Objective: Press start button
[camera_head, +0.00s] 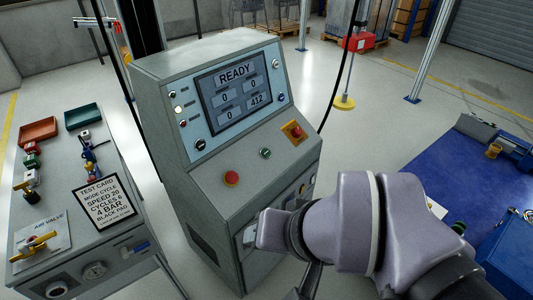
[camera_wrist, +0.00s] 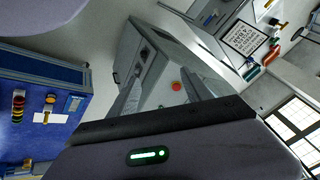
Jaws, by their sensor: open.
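A grey control console (camera_head: 225,145) stands in the middle of the head view, its screen (camera_head: 237,88) reading READY. On its sloped panel are a small green button (camera_head: 265,153), a red mushroom button (camera_head: 231,178) and a red knob on a yellow plate (camera_head: 294,132). No label naming a start button is readable. My gripper (camera_wrist: 163,80) is open and empty in the wrist view. The red button (camera_wrist: 176,86) shows between its fingers, beyond them and apart. In the head view my arm covers the console's lower right; the fingers are mostly hidden.
A side cart (camera_head: 75,220) with a test card (camera_head: 103,200), trays and an air valve stands left of the console. A blue bench (camera_head: 445,180) is at the right. A thin pole and cable pass close beside the console.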

